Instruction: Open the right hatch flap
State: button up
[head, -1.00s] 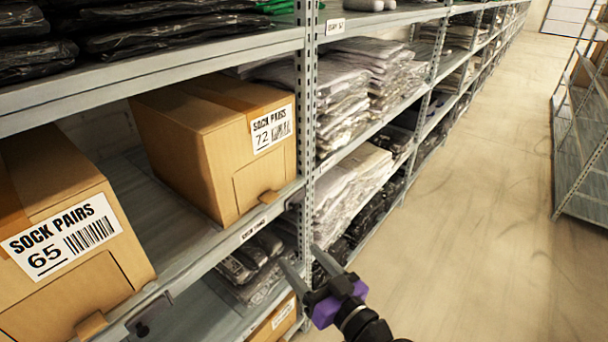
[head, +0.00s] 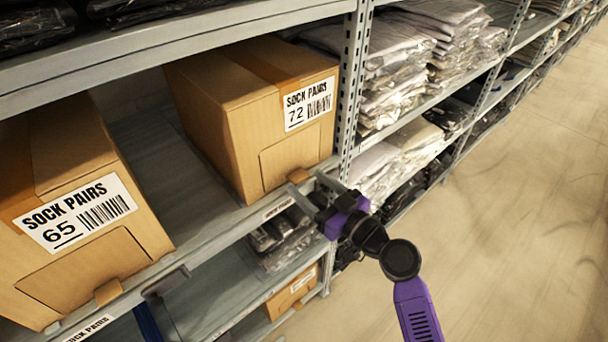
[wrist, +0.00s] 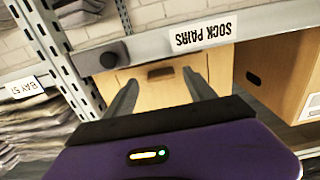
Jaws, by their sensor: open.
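The right carton, labelled SOCK PAIRS 72 (head: 225,110), stands on the middle shelf. Its front hatch flap (head: 288,160) looks closed, with a small tab at its lower edge. The left carton, labelled SOCK PAIRS 65 (head: 60,180), also has a flap (head: 85,270) that looks closed. My gripper (head: 308,184) is open and empty, close to the right carton's lower front edge. In the wrist view, a carton front (wrist: 182,92) lies beyond and between my fingers; a dark tab or slot shows there. Contact cannot be told.
The shelf edge (wrist: 190,38) with an upside-down SOCK PAIRS label runs near my fingers. A perforated upright (head: 352,85) stands right of the carton. Bagged garments (head: 395,75) fill the neighbouring bay. The aisle floor (head: 510,220) is clear on the right.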

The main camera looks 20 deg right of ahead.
aim_at(297, 161)
jog(key=shift+x, duration=1.45)
jog(key=shift+a, duration=0.1)
jog(key=shift+s, duration=0.1)
grip_shut()
